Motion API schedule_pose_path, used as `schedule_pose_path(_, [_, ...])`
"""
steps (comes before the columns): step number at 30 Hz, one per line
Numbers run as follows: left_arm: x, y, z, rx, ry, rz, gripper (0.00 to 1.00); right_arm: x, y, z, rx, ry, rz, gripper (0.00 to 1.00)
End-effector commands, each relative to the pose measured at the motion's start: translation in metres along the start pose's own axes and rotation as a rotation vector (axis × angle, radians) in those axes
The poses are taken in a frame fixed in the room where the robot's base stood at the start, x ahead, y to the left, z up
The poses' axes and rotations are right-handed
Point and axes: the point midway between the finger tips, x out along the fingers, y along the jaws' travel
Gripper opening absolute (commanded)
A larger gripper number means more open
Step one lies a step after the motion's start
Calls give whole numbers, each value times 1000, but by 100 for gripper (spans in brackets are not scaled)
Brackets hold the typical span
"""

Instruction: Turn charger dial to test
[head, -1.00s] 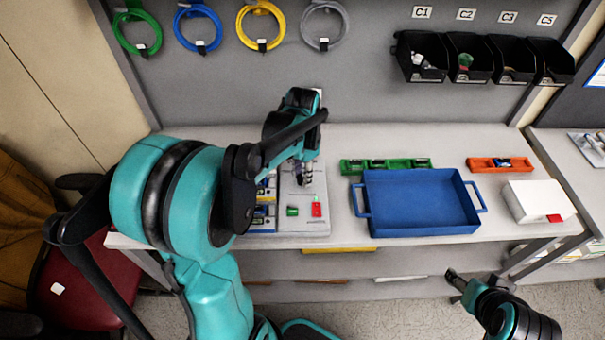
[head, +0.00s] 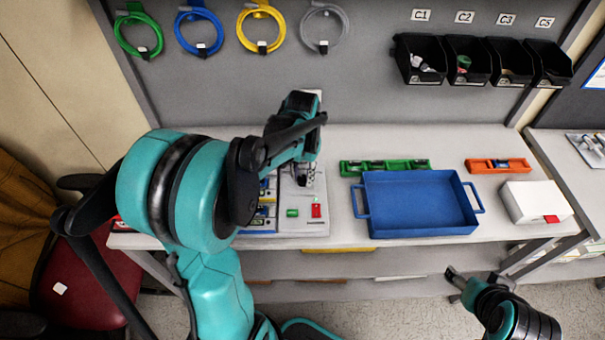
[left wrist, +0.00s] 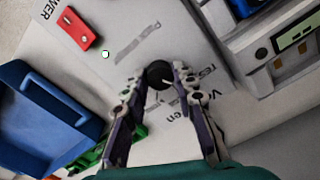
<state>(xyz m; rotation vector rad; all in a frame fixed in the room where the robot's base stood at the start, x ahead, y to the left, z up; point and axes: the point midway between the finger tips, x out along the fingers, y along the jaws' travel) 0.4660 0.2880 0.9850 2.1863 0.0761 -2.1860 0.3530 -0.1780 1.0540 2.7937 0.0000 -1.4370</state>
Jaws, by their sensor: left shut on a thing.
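The charger panel (head: 315,228) is a pale plate on the bench in the head view. Its black round dial (left wrist: 159,74) shows in the left wrist view, with printed words including "TEST" beside it. My left gripper (head: 304,178) reaches down onto the panel; in the left wrist view its fingers (left wrist: 158,85) are on either side of the dial, shut on it. The fingers and arm hide the dial in the head view. Which mark the dial points to cannot be told. My right gripper (head: 456,279) hangs in front of the bench, away from the panel; its jaw state is unclear.
Blue units (left wrist: 243,8) stand beside the dial.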

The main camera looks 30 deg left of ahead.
Motion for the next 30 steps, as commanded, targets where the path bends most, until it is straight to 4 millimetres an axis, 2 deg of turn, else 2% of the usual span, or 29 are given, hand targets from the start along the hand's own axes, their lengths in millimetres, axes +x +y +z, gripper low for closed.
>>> schedule_pose_path(13, [0, 0, 0, -253, -1, 0, 0, -4, 0, -3, 0, 0, 0, 63])
schedule_pose_path(30, [0, 0, 0, -300, -1, 0, 0, -5, 0, -3, 0, 0, 0, 63])
